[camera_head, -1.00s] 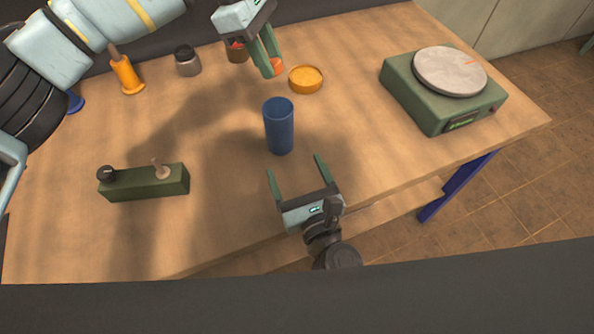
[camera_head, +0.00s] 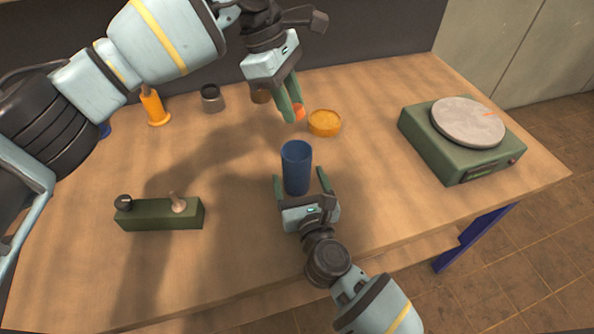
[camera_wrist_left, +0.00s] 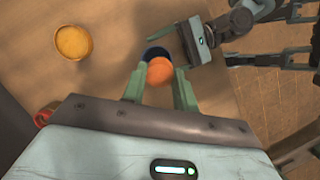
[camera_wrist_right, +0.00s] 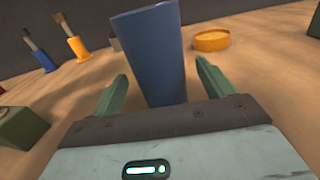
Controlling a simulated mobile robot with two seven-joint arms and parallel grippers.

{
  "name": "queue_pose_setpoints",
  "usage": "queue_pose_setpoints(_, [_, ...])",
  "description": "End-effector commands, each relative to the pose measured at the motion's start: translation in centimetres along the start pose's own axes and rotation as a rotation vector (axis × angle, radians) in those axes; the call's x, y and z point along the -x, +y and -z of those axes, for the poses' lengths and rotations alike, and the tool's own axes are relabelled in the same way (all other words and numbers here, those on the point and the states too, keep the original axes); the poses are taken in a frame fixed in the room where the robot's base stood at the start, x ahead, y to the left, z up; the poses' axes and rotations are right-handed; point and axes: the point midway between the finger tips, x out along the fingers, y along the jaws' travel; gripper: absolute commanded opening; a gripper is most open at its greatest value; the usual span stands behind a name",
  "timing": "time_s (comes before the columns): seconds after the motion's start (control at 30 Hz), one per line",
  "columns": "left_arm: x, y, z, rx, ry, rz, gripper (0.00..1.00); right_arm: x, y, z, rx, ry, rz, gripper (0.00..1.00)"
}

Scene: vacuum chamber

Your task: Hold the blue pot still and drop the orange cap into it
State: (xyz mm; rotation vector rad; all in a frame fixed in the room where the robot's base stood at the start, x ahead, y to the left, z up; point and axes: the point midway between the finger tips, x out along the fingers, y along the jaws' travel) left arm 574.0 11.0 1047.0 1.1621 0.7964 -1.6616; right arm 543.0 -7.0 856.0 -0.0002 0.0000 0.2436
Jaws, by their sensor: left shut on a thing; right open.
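The blue pot (camera_head: 296,168) stands upright on the table. In the left wrist view its rim (camera_wrist_left: 157,52) shows partly behind the orange cap. My left gripper (camera_head: 292,112) is shut on the orange cap (camera_head: 299,112), held above the table behind the pot; the cap also shows between the fingers in the left wrist view (camera_wrist_left: 160,71). My right gripper (camera_head: 302,185) is open, low at the near side of the pot. In the right wrist view the pot (camera_wrist_right: 153,50) stands between and just beyond its open fingers, with no clear contact.
A shallow yellow-orange dish (camera_head: 324,123) stands behind the pot. A green scale (camera_head: 462,150) with a round plate is at right. A green box with knobs (camera_head: 160,214) is at left front. An orange holder (camera_head: 155,108) and a grey jar (camera_head: 212,98) stand at back left.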

Motion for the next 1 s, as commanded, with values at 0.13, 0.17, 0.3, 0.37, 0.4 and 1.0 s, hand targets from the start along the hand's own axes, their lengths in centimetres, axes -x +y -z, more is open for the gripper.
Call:
queue_pose_setpoints(0.13, [0.0,0.0,0.0,0.000,0.000,0.000,0.08,-1.8,0.0,0.0,0.001,-0.001,-0.001,0.80])
queue_pose_setpoints(0.17, [0.0,0.0,0.0,0.000,0.000,0.000,0.08,-2.0,0.0,0.0,0.001,-0.001,-0.001,0.80])
queue_pose_setpoints(0.3, [0.0,0.0,0.0,0.000,0.000,0.000,0.08,-2.7,0.0,0.0,0.000,0.000,-0.001,0.80])
queue_pose_setpoints(0.37, [0.0,0.0,0.0,0.000,0.000,0.000,0.08,-2.8,0.0,0.0,-0.001,-0.001,-0.001,0.80])
queue_pose_setpoints(0.4, [0.0,0.0,0.0,0.000,0.000,0.000,0.08,-2.9,0.0,0.0,-0.001,-0.001,-0.001,0.80])
queue_pose_setpoints(1.0, [0.0,0.0,0.0,0.000,0.000,0.000,0.08,-2.8,0.0,0.0,0.000,0.000,0.000,0.30])
